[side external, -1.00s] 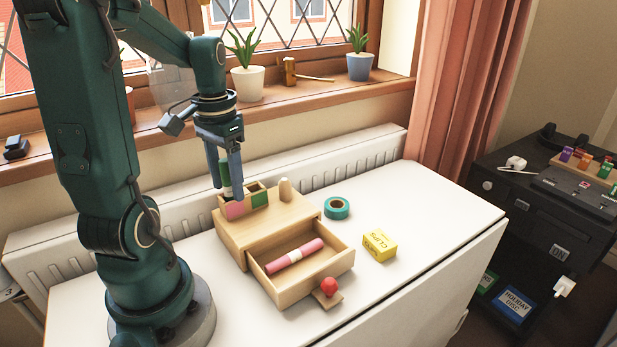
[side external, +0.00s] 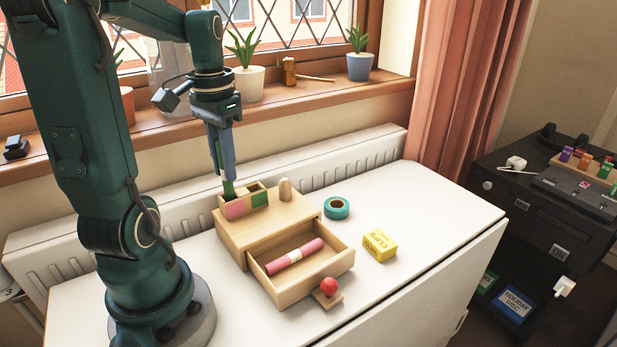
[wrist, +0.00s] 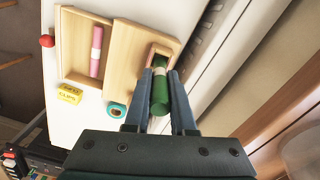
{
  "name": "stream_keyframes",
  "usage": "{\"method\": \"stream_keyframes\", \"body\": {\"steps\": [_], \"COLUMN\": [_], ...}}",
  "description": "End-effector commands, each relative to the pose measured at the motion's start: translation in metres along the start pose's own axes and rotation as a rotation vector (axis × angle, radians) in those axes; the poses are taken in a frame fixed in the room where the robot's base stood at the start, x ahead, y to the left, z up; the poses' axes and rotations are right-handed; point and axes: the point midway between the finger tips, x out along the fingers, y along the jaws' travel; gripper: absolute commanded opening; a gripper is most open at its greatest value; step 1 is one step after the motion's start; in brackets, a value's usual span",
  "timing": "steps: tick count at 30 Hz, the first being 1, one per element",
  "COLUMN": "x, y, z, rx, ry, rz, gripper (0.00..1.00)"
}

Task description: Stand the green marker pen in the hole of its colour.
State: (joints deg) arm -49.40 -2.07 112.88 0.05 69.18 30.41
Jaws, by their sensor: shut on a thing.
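The green marker pen (side external: 229,188) is gripped between the fingers of my gripper (side external: 228,174), upright or nearly so. In the wrist view the pen (wrist: 160,97) lies between both fingertips (wrist: 159,78), its far end by the holder's opening. The wooden pen holder (side external: 249,188) stands on the back left of the wooden desk box, with a pink patch (side external: 235,210) on its left front and a green patch (side external: 260,200) on its right front. The pen's lower end is at the left, pink-marked side; whether it is above or inside that hole I cannot tell.
A pink marker (side external: 294,256) lies in the open drawer (side external: 309,280). The radiator (side external: 330,165) runs behind.

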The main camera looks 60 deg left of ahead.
Motion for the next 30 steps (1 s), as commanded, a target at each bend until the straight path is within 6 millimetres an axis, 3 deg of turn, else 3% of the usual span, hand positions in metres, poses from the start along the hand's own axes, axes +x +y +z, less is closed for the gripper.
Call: {"method": "stream_keyframes", "body": {"steps": [9,15,24,30], "x": [-0.045,-0.061,-0.056,-0.044], "y": [0.0,0.0,0.012,0.014], "z": [0.0,-0.003,-0.041,-0.047], "rx": [0.0,0.001,0.007,0.003], "ry": [0.004,0.001,-0.003,-0.003], "rz": [-0.001,0.0,0.002,0.002], "gripper": [0.0,0.0,0.0,0.0]}}
